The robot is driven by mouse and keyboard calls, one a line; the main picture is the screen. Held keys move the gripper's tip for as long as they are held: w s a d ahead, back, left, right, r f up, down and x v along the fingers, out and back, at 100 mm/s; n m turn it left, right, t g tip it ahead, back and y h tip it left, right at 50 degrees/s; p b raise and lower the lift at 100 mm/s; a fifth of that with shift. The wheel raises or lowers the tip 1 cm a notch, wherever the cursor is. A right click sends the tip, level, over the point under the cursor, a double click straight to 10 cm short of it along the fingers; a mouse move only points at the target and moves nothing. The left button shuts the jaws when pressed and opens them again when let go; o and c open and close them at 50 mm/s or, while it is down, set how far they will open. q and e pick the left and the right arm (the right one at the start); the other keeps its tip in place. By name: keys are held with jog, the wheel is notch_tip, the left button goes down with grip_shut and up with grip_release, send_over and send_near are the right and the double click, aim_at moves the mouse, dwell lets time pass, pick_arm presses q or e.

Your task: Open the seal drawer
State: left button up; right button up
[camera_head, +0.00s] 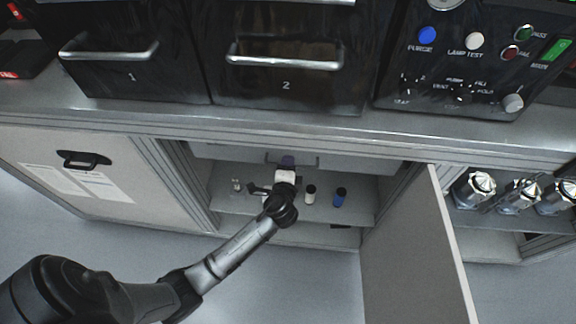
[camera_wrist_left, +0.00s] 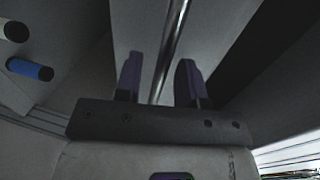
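The drawer (camera_head: 228,152), which I take for the seal drawer, is a pale front at the top of the open cabinet, under the counter. Its thin metal bar handle (camera_head: 309,164) is partly hidden behind my left gripper (camera_head: 288,162). In the left wrist view the handle (camera_wrist_left: 170,45) runs between the two purple fingers of my left gripper (camera_wrist_left: 160,82). The fingers stand apart, with gaps beside the bar, so the gripper is open around or just before the handle. Contact does not show. My right gripper is not in view.
A white-capped bottle (camera_head: 310,194) and a blue bottle (camera_head: 340,197) stand on the cabinet shelf (camera_head: 360,213) below. An open cabinet door (camera_head: 408,255) sticks out on the right. Metal housings (camera_head: 474,189) stand farther right. A closed door (camera_head: 85,185) is at the left.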

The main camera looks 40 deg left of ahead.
pick_arm(q)
jog(key=shift+w+a, duration=0.2)
jog(key=shift+w, duration=0.05)
grip_shut()
dwell(0.3)
